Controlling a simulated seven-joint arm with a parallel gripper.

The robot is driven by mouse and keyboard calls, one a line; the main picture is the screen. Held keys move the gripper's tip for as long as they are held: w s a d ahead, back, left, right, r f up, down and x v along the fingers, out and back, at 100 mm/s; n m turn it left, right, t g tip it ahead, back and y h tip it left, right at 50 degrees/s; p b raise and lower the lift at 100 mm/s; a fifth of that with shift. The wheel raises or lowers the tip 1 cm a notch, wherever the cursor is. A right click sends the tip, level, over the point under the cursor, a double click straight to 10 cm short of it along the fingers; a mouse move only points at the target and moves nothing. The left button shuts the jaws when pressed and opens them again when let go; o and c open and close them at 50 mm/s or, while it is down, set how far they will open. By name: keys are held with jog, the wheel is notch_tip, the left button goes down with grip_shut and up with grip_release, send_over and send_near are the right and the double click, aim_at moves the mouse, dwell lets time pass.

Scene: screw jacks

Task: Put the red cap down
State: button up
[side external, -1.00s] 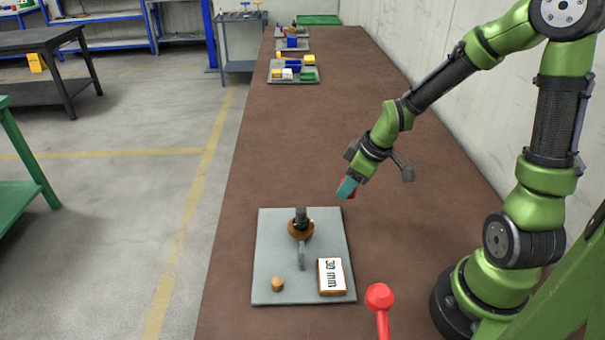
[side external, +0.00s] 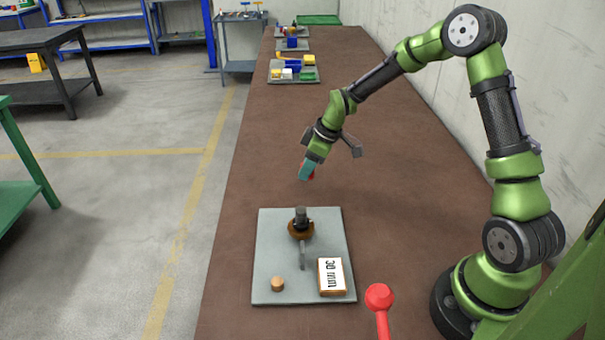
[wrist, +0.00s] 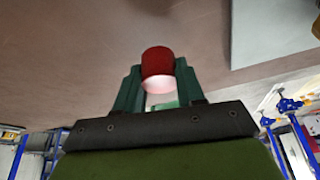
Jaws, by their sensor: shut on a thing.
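My gripper (side external: 306,172) is shut on the red cap (side external: 312,174) and holds it in the air above the brown bench, behind the grey plate (side external: 264,260). In the wrist view the red cap (wrist: 157,63) sits between the two teal fingers of my gripper (wrist: 158,88), and its pale end faces the camera. A screw jack (side external: 301,227) with a brown body and a dark top stands on the plate. Its grey bar points toward the front. In the side view the cap is mostly hidden by the fingers.
On the plate are a small wooden peg (side external: 277,284) and a block marked "30 mm" (side external: 331,277). A red ball-topped lever (side external: 380,297) stands at the front right. Another tray (side external: 292,80) with coloured parts lies far back. The bench (side external: 265,150) between the trays is clear.

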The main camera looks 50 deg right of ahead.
aim_at(299, 184)
jog(key=shift+w+f, duration=0.1)
jog(key=shift+w, duration=0.4)
jog(key=shift+w+d+f, duration=0.1)
jog(key=shift+w+f, duration=0.1)
jog(key=shift+w, duration=0.1)
jog(key=shift+f, duration=1.55)
jog(key=shift+f, duration=0.2)
jog(key=o, duration=1)
jog(key=shift+r, duration=0.1)
